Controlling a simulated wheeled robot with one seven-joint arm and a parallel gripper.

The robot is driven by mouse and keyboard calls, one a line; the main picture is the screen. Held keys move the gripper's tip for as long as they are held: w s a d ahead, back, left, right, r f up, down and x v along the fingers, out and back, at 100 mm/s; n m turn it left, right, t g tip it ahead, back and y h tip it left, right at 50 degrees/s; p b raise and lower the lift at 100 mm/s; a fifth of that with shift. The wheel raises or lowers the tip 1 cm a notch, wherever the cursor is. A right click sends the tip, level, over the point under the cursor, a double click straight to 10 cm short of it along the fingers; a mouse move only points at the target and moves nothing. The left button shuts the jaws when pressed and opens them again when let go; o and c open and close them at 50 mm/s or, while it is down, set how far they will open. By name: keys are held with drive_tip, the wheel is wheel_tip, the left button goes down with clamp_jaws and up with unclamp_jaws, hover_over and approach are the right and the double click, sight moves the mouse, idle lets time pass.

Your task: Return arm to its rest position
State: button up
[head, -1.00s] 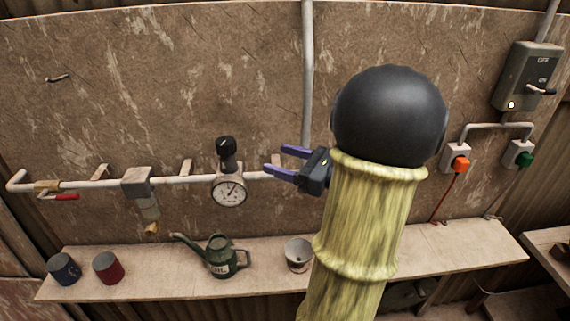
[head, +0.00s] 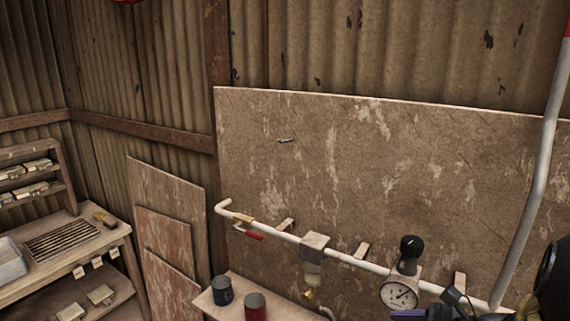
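My gripper (head: 428,313) shows only in part at the bottom right edge of the head view, in front of the pipe and just below the pressure gauge (head: 399,295). One purple-blue finger and a dark piece of the gripper are visible. The rest is cut off by the frame, so its opening is hidden. A dark rounded part of my arm shows at the right edge. I see nothing held in the visible part.
A white pipe (head: 345,258) with a red-handled valve (head: 248,234) runs along the board (head: 300,180). Below, a shelf (head: 205,302) holds a blue can (head: 222,289) and a red can (head: 255,307). At left stand leaning panels (head: 165,215) and a workbench (head: 100,240).

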drive_tip(key=s+a+f+n+g+h, duration=0.1)
drive_tip(key=a+f+n+h, duration=0.3)
drive_tip(key=n, duration=0.7)
drive_tip(key=s+a+f+n+g+h, duration=0.2)
drive_tip(key=a+f+n+g+h, duration=0.1)
drive_tip(key=n, duration=0.9)
drive_tip(key=f+h, duration=0.1)
drive_tip(key=h, duration=0.1)
drive_tip(key=shift+a+f+h, duration=0.15)
drive_tip(key=shift+a+h, duration=0.2)
drive_tip(key=shift+h, duration=0.05)
idle(0.8)
